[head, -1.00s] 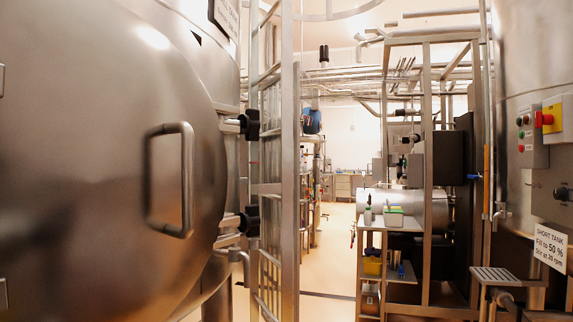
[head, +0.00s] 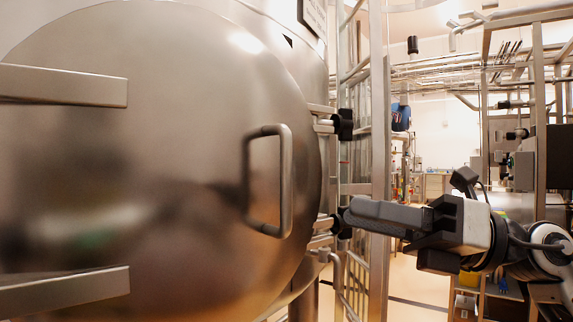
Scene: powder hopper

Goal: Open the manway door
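The manway door (head: 150,160) is a large round polished steel disc filling the left half of the head view. It looks shut against the tank. A vertical steel bar handle (head: 286,180) stands near its right edge. Two clamps with black knobs sit at the door's right rim: the upper knob (head: 343,124) is in clear view, and the lower knob (head: 341,223) is partly covered by my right gripper. My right gripper (head: 347,212) points left, its fingertips at or in front of the lower knob. Contact and finger gap cannot be made out. My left gripper is out of view.
Two flat steel straps (head: 64,86) cross the door's left side. A steel ladder frame (head: 379,130) rises close to the right of the knobs, behind my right gripper. A pipe frame (head: 484,100) stands farther right. Open floor (head: 420,275) lies between.

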